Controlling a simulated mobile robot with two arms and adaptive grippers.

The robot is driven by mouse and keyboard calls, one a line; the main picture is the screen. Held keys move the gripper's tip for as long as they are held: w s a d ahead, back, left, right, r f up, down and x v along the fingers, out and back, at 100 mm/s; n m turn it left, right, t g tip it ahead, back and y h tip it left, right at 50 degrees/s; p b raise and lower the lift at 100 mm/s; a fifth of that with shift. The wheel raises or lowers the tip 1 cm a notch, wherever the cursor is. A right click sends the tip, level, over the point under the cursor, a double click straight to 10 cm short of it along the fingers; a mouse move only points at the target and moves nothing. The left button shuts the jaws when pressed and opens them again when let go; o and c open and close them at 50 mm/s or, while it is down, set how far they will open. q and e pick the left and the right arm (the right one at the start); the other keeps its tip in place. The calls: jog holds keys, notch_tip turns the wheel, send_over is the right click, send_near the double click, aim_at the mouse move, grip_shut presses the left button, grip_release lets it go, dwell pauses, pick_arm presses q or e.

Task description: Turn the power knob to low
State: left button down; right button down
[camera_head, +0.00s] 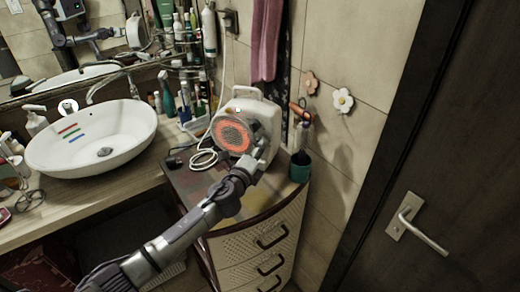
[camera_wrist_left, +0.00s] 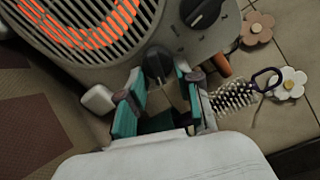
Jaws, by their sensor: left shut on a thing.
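A white portable heater (camera_head: 262,126) with a glowing orange round grille stands on the drawer cabinet. In the left wrist view the heater's grey face (camera_wrist_left: 95,45) shows two dark knobs. The upper knob (camera_wrist_left: 204,10) is free, with small marks around it. The lower knob (camera_wrist_left: 157,62) is between the teal-padded fingertips of my left gripper (camera_wrist_left: 160,76), which is shut on it. I cannot tell from the labels which setting it points to. In the head view my left gripper (camera_head: 254,160) is at the heater's front, and my arm hides the knobs. My right gripper is not in view.
A teal cup (camera_head: 299,168) stands right of the heater, near a hanging brush (camera_wrist_left: 234,95). A coiled white cable (camera_head: 204,158) lies left of it. A white basin (camera_head: 92,140) and several bottles are further left. A dark door (camera_head: 450,150) is at right.

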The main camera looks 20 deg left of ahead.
pick_arm(q)
jog(key=c, duration=0.8)
grip_release()
jog(key=s, duration=0.4)
jog(key=s+a, duration=0.1)
jog(key=s, duration=0.7)
jog(key=shift+a, duration=0.35)
